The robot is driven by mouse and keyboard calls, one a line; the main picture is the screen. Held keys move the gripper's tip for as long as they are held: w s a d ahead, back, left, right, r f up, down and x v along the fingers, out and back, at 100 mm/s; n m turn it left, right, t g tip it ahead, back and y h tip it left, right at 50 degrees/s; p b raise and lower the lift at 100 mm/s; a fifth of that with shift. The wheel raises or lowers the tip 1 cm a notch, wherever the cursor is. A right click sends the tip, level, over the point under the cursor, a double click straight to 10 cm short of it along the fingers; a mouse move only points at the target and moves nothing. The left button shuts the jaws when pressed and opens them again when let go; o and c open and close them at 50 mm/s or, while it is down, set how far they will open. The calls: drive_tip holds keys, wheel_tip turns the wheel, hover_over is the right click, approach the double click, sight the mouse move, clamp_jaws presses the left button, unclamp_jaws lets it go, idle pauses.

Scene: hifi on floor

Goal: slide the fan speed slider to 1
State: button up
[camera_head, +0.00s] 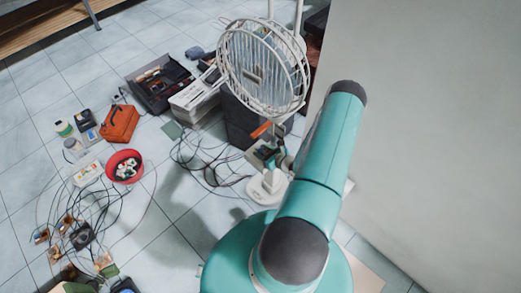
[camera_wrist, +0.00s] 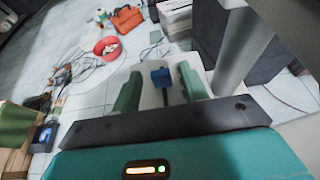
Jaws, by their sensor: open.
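The white fan (camera_head: 263,65) with a round wire cage stands on the floor. Its white base (camera_head: 268,187) is partly hidden by my arm in the head view. In the wrist view, a blue slider knob (camera_wrist: 160,77) sits on the white fan base, with a dark slot (camera_wrist: 166,97) running from it toward my gripper. My gripper (camera_wrist: 158,80) is open, with one green finger on each side of the knob. There seems to be a gap between each finger and the knob; contact is not clear. Speed numbers cannot be read.
The pale fan pole (camera_wrist: 236,50) rises close to the right finger. A grey wall (camera_head: 430,130) stands to the right. Loose cables (camera_head: 210,165), a red bowl (camera_head: 125,166), an orange case (camera_head: 120,123) and a black toolbox (camera_head: 160,82) lie to the left.

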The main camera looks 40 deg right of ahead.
drive_tip(key=v, duration=1.1)
drive_tip(key=shift+s+r, duration=0.25)
drive_tip(key=shift+s, duration=0.1)
drive_tip(key=shift+s, duration=0.1)
